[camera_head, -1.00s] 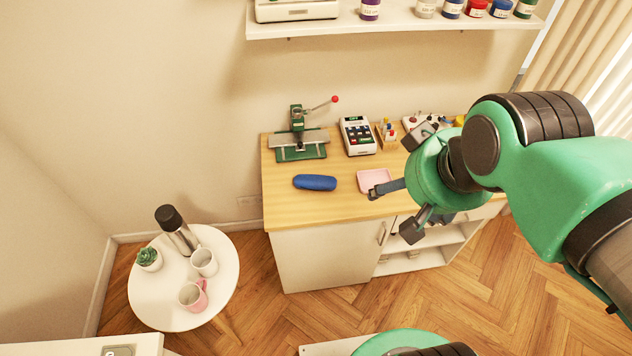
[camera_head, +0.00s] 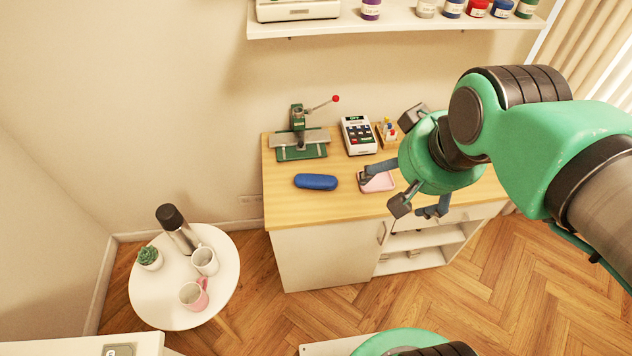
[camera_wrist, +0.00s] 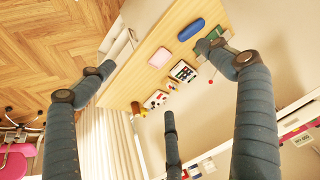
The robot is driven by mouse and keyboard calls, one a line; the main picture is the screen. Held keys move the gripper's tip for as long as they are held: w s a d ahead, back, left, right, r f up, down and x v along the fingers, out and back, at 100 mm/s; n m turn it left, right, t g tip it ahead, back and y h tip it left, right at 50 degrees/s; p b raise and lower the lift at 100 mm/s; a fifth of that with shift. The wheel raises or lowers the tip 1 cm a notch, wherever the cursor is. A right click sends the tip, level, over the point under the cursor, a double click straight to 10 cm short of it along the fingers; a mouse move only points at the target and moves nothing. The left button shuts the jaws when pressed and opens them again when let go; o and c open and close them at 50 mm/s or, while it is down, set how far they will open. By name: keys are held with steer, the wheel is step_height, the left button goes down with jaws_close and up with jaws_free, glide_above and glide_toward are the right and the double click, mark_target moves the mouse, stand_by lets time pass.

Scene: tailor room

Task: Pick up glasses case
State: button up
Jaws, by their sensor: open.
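The glasses case (camera_head: 316,182) is a blue, rounded, elongated case lying on the wooden tabletop, left of a pink tray. It also shows in the wrist view (camera_wrist: 191,29), near the top, beyond my fingers. My gripper (camera_head: 402,194) is to the right of the case in the head view, above the right part of the counter. Its fingers are spread open and empty. In the wrist view the dark fingers are wide apart. One fingertip overlaps the pink tray in the head view; whether it touches cannot be told.
The counter (camera_head: 340,205) also holds the pink tray (camera_head: 378,184), a green press (camera_head: 298,140) behind the case and a card terminal (camera_head: 358,135). A shelf (camera_head: 400,22) hangs above. A round white table (camera_head: 225,280) with mugs stands at the left.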

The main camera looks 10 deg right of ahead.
steer(key=w+a+f+m+g, duration=0.2)
steer(key=w+m, duration=0.3)
steer(key=w, duration=0.7)
steer(key=m+g+p, duration=0.3)
steer(key=m, duration=1.2)
glide_above(316, 181)
step_height(316, 181, down, 27)
steer(key=shift+w, duration=0.15)
steer(key=shift+f, duration=0.15)
steer(key=shift+f+b, duration=0.9)
steer(key=shift+f, duration=3.3)
